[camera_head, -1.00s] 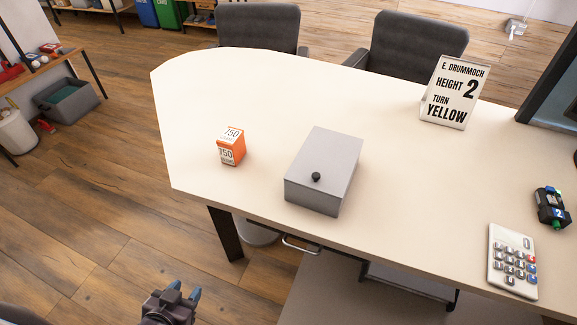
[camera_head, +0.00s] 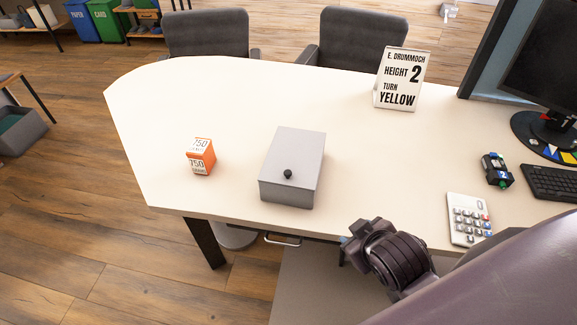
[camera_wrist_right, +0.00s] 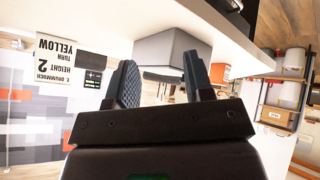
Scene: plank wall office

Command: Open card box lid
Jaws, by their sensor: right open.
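The card box (camera_head: 296,152) is a grey block on the desk with a small black knob (camera_head: 287,174) near its front top edge. Its lid is closed. It also shows upside down in the right wrist view (camera_wrist_right: 178,48), beyond the fingers. My right gripper (camera_head: 352,240) is by the desk's front edge, right of and nearer than the box, not touching it. In the right wrist view its two dark fingers (camera_wrist_right: 160,72) are apart with nothing between them. In the head view its fingertips are mostly hidden. My left gripper is not in view.
An orange and white box (camera_head: 201,156) stands left of the card box. A sign (camera_head: 402,78) stands behind to the right. A calculator (camera_head: 467,219), a small black device (camera_head: 497,170), a keyboard (camera_head: 550,183) and a monitor are at right. The desk around the card box is clear.

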